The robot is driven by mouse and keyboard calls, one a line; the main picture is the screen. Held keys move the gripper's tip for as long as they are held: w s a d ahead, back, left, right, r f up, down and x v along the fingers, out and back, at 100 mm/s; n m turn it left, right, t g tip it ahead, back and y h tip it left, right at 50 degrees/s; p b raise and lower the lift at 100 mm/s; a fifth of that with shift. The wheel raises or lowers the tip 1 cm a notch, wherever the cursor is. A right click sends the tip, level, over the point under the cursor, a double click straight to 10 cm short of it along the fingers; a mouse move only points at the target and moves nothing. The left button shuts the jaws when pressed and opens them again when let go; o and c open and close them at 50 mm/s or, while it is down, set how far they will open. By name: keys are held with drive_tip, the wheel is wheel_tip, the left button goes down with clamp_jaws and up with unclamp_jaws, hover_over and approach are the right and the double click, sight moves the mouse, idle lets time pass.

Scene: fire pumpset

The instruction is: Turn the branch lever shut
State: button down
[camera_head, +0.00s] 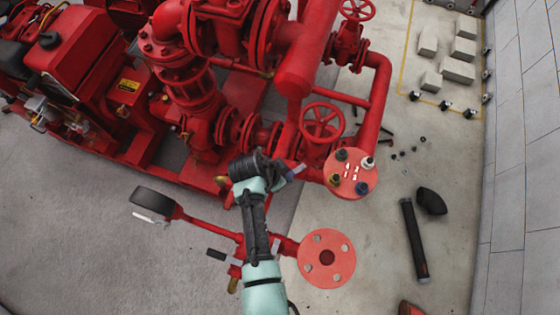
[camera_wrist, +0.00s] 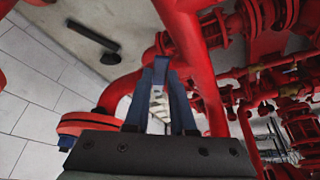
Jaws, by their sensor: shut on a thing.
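My gripper (camera_head: 287,173) reaches over the red pipework in the middle of the head view. In the wrist view its two dark fingers (camera_wrist: 164,92) lean together and close on a small blue piece, which I take to be the grip of the branch lever (camera_wrist: 161,66). A bluish end of it (camera_head: 299,169) shows just past the fingers in the head view, close to a red pipe. The rest of the lever and its valve body are hidden by my gripper and the pipe, so its angle cannot be told.
A red handwheel (camera_head: 321,122) and a flange with coloured bolts (camera_head: 350,172) are close to my gripper. A lower red branch with an open flange (camera_head: 326,258) and a black handle (camera_head: 216,255) lies below. A black tube (camera_head: 414,240) rests on the floor at right.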

drive_tip(key=shift+s+d+r+n+t+y+p, duration=0.1)
drive_tip(key=shift+s+d+n+t+y+p, duration=0.3)
drive_tip(key=shift+n, duration=0.7)
drive_tip(key=shift+s+d+f+n+t+y+p, duration=0.15)
drive_tip(key=shift+s+d+n+y+p, duration=0.15)
drive_tip(key=shift+d+n+p, duration=0.6)
drive_tip(key=shift+s+d+r+n+t+y+p, duration=0.15)
drive_tip(key=shift+s+d+n+t+y, duration=0.2)
drive_tip(key=shift+n, duration=0.95)
drive_tip(key=c, duration=0.7)
unclamp_jaws()
drive_tip(key=shift+s, duration=0.1)
drive_tip(key=shift+c, duration=0.2)
drive_tip(key=v, duration=1.3)
drive_tip(key=shift+w, duration=0.25)
